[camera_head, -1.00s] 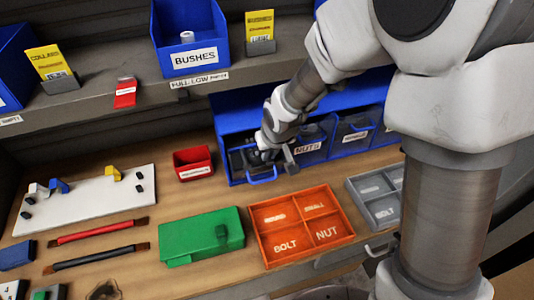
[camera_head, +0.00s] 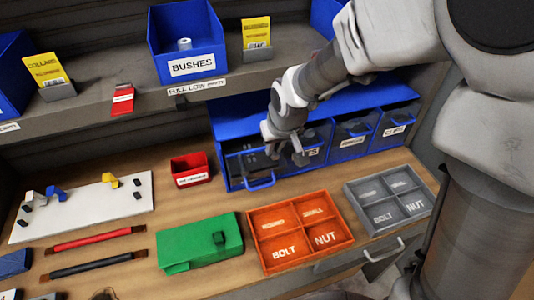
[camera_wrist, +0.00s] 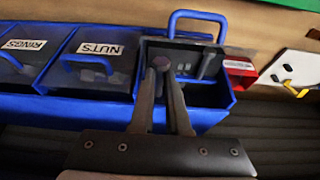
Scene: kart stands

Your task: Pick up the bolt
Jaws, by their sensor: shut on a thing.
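My gripper (camera_head: 285,148) is over the blue bin unit, at its open leftmost drawer (camera_head: 262,182). In the wrist view my gripper (camera_wrist: 161,68) has its fingers closed together on a bolt (camera_wrist: 160,62), whose dull purplish round head shows at the fingertips. The rest of this bolt is hidden by the fingers. Several dark bolts (camera_wrist: 188,68) show in the open drawer beyond the fingertips. In the head view the held bolt cannot be made out clearly.
The blue bin unit (camera_head: 300,100) has closed drawers to the right. A red box (camera_head: 190,170), green box (camera_head: 200,243), orange tray (camera_head: 300,238) and grey tray (camera_head: 388,200) stand on the bench. A shelf (camera_head: 110,95) runs above.

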